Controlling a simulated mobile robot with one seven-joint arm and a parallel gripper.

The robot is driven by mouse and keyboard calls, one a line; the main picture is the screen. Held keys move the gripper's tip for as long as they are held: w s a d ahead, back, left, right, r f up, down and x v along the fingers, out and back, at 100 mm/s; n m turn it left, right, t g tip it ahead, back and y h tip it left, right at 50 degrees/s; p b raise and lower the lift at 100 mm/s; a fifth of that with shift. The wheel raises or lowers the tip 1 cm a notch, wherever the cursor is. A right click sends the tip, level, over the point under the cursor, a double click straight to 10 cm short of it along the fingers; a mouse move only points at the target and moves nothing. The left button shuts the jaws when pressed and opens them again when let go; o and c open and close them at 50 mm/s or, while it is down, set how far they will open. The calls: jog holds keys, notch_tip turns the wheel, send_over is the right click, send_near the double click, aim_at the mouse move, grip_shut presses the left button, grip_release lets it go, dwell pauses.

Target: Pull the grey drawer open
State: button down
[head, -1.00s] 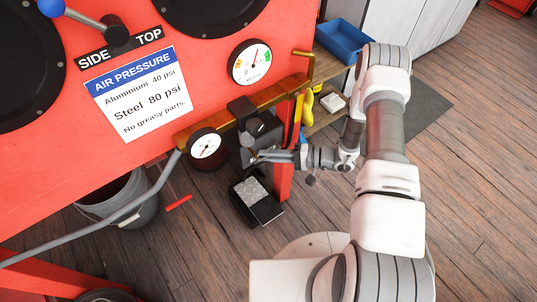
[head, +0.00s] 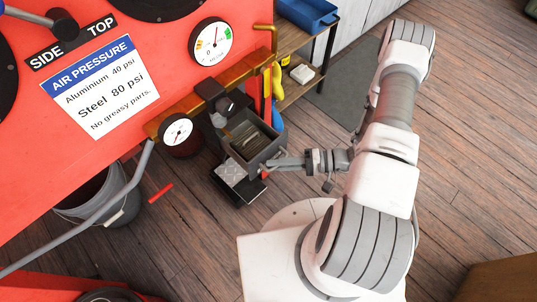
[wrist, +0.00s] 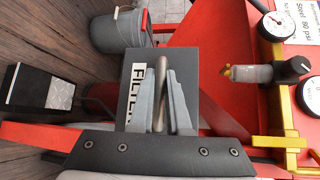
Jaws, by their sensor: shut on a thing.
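The grey drawer (head: 268,149) juts out from under the black fitting on the red cabinet, and its open top shows greyish flat contents inside. In the wrist view its dark grey front (wrist: 205,75) carries white lettering that starts "FILT", partly hidden by a finger. A metal bar handle (wrist: 161,60) stands out from this front. My gripper (wrist: 164,95) has its two fingers on either side of the handle, shut on it. In the head view my gripper (head: 276,165) is at the drawer's front, with the handle hidden.
A black pedal-like box with a patterned plate (head: 231,173) lies on the floor just below the drawer. A grey bucket (head: 100,198) stands at the left. A wooden shelf (head: 290,92) with a blue bin (head: 308,13) is behind.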

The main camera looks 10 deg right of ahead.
jog(key=shift+w+d, duration=0.1)
jog(key=c, duration=0.9)
grip_release()
jog(key=p+v, duration=0.2)
jog(key=v, duration=1.5)
jog(key=shift+d, duration=0.15)
